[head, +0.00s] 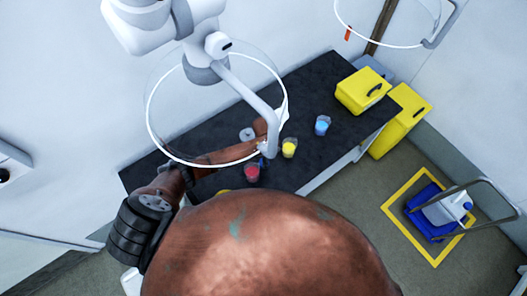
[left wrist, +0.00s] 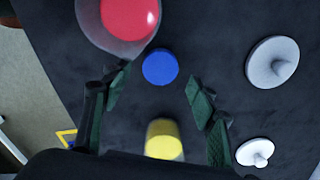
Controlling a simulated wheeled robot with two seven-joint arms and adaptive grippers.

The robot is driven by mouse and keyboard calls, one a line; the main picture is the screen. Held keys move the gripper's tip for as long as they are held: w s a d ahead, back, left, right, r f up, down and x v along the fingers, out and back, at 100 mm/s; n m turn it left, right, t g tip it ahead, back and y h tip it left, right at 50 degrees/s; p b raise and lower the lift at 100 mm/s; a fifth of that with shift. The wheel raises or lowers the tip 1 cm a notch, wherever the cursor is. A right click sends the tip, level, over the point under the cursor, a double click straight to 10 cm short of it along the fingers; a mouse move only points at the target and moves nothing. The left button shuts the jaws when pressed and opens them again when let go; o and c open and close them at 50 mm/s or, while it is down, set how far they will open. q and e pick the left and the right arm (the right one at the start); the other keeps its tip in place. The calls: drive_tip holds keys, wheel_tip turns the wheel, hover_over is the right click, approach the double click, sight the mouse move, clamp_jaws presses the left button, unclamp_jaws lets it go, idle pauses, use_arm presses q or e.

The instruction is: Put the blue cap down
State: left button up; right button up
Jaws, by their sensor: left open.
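The blue cap (left wrist: 160,67) shows in the left wrist view as a round blue disc against the dark bench top (left wrist: 215,35). It lies between the fingertips of my left gripper (left wrist: 159,84), with a gap to both fingers. The gripper is open, and neither finger touches the cap in this view. In the head view my left arm reaches over the bench from the left, and the gripper is mostly hidden there. My right gripper is in neither view.
A red-filled beaker (left wrist: 125,20) stands just beyond the cap. A yellow piece (left wrist: 164,140) is on the near side. Two white knobbed discs (left wrist: 272,62) lie to the right. Yellow (head: 289,148) and blue (head: 322,125) beakers and a yellow box (head: 362,91) are also on the bench.

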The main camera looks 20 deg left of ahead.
use_arm(q)
wheel_tip(320, 180, up, 8)
drive_tip(key=shift+f, duration=0.15)
idle(0.6)
